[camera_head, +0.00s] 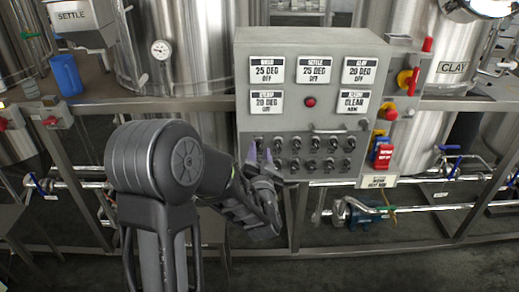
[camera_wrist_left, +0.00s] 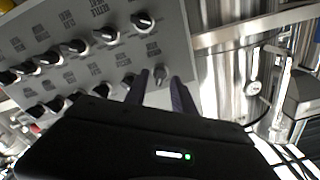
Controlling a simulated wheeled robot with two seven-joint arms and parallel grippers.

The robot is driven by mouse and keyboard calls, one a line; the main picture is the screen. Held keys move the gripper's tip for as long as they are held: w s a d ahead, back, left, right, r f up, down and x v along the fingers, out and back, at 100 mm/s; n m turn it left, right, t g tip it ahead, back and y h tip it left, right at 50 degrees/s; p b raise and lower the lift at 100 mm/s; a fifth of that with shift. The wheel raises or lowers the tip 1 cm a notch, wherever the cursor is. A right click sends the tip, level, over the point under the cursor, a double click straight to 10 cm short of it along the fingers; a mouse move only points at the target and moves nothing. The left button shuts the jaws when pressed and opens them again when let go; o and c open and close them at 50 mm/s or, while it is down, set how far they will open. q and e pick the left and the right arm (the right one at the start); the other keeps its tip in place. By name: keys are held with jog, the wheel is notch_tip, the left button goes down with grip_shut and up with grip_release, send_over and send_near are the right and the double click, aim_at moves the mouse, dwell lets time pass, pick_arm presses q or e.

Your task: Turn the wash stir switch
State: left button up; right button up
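A grey control panel (camera_head: 330,48) carries two rows of small black knobs with pale pointers; the labels by them are too small to read, so I cannot tell which is the wash stir switch. My left gripper (camera_head: 262,160) is at the panel's lower left, by the leftmost knobs. My right gripper is in neither view.
Display plates and a red button (camera_head: 310,102) sit above the knobs. A handle bar (camera_head: 328,128) juts out above the knobs at right. Red and blue tags (camera_head: 383,155) hang at the panel's right side. Steel tanks (camera_head: 185,40) stand behind, with pipes below.

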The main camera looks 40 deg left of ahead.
pick_arm(q)
jog(key=shift+x, duration=0.8)
jog(key=shift+c, duration=0.5)
grip_shut()
